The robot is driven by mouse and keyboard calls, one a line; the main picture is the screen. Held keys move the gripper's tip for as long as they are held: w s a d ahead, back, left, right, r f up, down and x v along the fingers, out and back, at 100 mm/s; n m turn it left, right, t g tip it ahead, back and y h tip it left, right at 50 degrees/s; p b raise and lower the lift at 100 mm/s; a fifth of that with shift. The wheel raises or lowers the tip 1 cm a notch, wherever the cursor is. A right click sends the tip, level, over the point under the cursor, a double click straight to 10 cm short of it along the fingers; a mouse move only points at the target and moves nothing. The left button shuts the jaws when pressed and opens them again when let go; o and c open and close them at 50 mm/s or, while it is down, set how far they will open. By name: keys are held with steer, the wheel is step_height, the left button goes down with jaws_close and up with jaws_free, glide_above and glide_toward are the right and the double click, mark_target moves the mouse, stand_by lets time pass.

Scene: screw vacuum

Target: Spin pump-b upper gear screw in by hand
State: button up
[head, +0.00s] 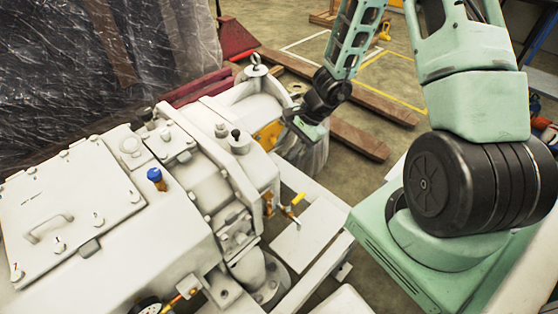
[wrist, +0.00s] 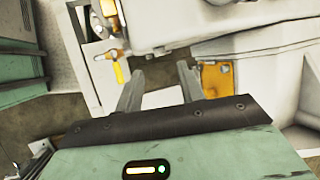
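The pump (head: 205,185) is a large off-white machine with bolted covers and flanges; it also fills the upper right of the wrist view (wrist: 250,25). I cannot pick out the upper gear screw for certain in either view. My gripper (head: 290,118) is beside the far right end of the pump in the head view. In the wrist view my gripper (wrist: 160,68) has two grey fingers spread apart with nothing between them. The pump's casing lies beyond the fingertips; I cannot tell any contact.
A yellow-handled valve (head: 297,200) sticks out of the pump's right side. An orange plate (head: 268,133) is low near my gripper. A blue cap (head: 155,175) stands on the near casing. Wooden beams (head: 357,138) lie on the floor behind.

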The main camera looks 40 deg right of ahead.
steer(key=b+x, duration=0.1)
steer(key=x, duration=0.4)
steer(key=shift+f, duration=0.1)
jaws_close()
